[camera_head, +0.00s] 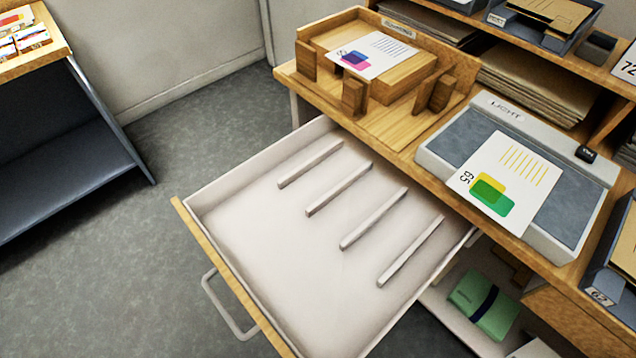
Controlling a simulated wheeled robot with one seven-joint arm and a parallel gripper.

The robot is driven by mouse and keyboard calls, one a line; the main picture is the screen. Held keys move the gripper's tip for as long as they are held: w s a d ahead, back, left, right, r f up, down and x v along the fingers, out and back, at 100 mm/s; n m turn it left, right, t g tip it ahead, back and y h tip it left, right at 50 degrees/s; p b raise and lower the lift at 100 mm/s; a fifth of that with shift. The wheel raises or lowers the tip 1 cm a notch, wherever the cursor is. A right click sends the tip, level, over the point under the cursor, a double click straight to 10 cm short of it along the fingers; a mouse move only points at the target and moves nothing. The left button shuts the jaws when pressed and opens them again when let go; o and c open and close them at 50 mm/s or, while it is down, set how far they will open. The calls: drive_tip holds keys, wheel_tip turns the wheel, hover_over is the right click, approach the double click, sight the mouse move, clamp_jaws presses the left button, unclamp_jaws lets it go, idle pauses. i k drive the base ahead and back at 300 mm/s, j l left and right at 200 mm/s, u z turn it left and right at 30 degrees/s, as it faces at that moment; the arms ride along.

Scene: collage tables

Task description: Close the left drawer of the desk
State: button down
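The left drawer (268,240) of the desk (398,160) is pulled far out toward the lower left. It is a white tray with several raised ribs on its floor and no loose objects in it. Its wooden front panel (222,268) faces the lower left and carries a grey bar handle (228,308). The drawer's back end passes under the wooden desk top. My gripper is not in view.
On the desk stand a wooden card holder (400,88) and a grey light box (565,215) with a card on it. A green bundle (484,304) lies on a shelf below. A side table (60,150) stands at left. Grey floor (120,270) left of the drawer is clear.

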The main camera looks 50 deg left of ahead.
sight(333, 241)
drive_tip(key=u, duration=1.55)
